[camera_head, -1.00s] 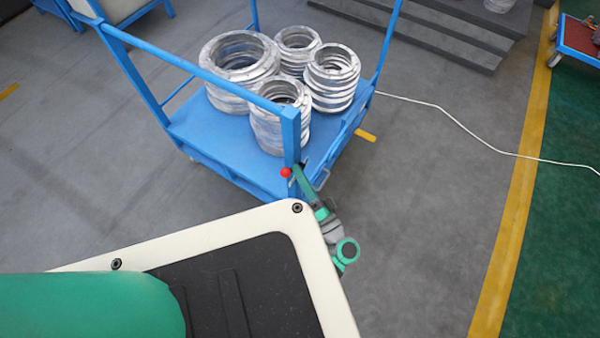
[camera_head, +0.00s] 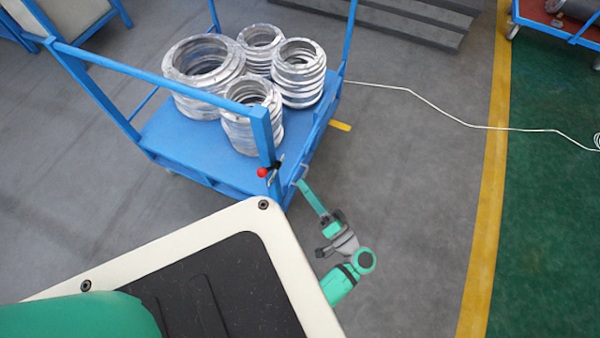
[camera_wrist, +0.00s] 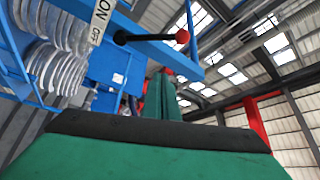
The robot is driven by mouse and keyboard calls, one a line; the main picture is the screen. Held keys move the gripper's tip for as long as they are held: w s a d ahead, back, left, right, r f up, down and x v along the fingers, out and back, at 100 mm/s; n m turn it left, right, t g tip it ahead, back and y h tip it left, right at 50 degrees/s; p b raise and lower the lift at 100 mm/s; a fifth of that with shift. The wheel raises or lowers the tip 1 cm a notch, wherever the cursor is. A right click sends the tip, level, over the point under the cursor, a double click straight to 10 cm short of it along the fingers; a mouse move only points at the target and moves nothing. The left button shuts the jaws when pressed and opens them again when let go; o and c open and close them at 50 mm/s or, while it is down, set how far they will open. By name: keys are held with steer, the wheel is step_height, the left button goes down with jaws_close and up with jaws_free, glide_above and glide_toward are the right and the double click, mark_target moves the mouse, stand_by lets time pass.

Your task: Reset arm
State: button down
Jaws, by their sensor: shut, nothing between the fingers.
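My gripper (camera_head: 301,186) shows in the head view beyond the front right corner of my base. Its slim green fingers are together and empty. They point at the near corner post of the blue cart (camera_head: 190,155). A black lever with a red knob (camera_head: 262,172) is on that post, just left of the fingertips. In the wrist view, my gripper's green fingers (camera_wrist: 164,85) stand up in the middle, with the red knob (camera_wrist: 182,37) above them. An ON/OFF label (camera_wrist: 100,22) is beside the lever. I cannot tell the exact gap between fingertips and post.
Several stacks of silver flanged rings (camera_head: 205,75) stand on the cart. A white cable (camera_head: 440,110) runs across the floor to the right. Another cart (camera_head: 560,30) stands at the top right.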

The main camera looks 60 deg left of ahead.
steer(key=shift+s+a, duration=0.1)
steer(key=shift+s, duration=0.05)
stand_by(0.3)
steer(key=d+f+m+t+h, duration=0.4)
steer(key=f+m+t+h, duration=0.3)
steer(key=f, duration=0.4)
steer(key=s+d+f+m+t+h, duration=0.1)
steer(key=d+f+t+h, duration=0.15)
steer(key=d, duration=0.45)
steer(key=d+f+m+t+h, duration=0.1)
steer(key=d+t+h, duration=0.25)
steer(key=d, duration=0.35)
steer(key=s+d+r+t+h, duration=0.25)
steer(key=d+r+h, duration=0.35)
steer(key=d, duration=0.4)
steer(key=s+d+r+t, duration=0.1)
steer(key=d+r+t, duration=0.1)
steer(key=r, duration=0.5)
steer(key=d+r+n+t+h, duration=0.1)
steer(key=d+r, duration=0.1)
steer(key=r, duration=0.5)
steer(key=shift+s+d+r+n+t, duration=0.25)
steer(key=shift+s+d+n+t, duration=0.05)
steer(key=shift+s+t, duration=0.1)
